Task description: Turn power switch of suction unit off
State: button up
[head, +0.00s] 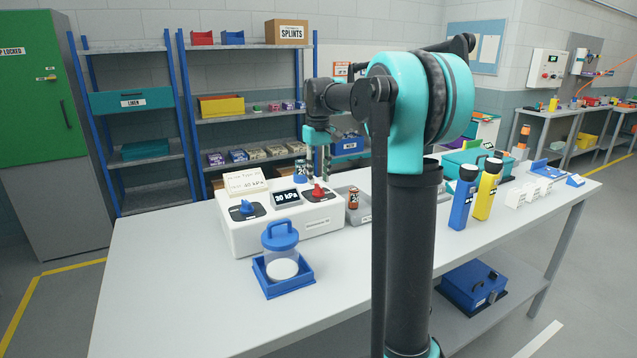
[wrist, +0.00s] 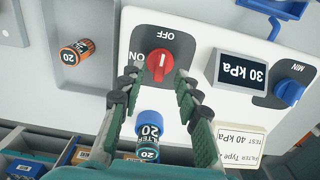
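The suction unit is a white box (head: 285,228) on the table, with its top panel filling much of the wrist view (wrist: 200,100). Its red power switch (wrist: 160,67) sits on a dark plate marked OFF above and ON at left in the wrist view. A small pale mark shows on the knob; I cannot tell surely which label it points at. The red switch also shows in the head view (head: 318,191). My gripper (wrist: 156,84) is open, pointing down over the panel, with fingertips on either side of the switch. I cannot tell whether they touch it.
The display (wrist: 241,70) reads 30 kPa, beside a blue knob (wrist: 289,92). A blue-lidded jar (head: 281,250) stands in front of the unit. The table's front left is clear.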

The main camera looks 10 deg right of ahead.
aim_at(319, 185)
notch_tip(319, 185, up, 9)
dwell(0.3)
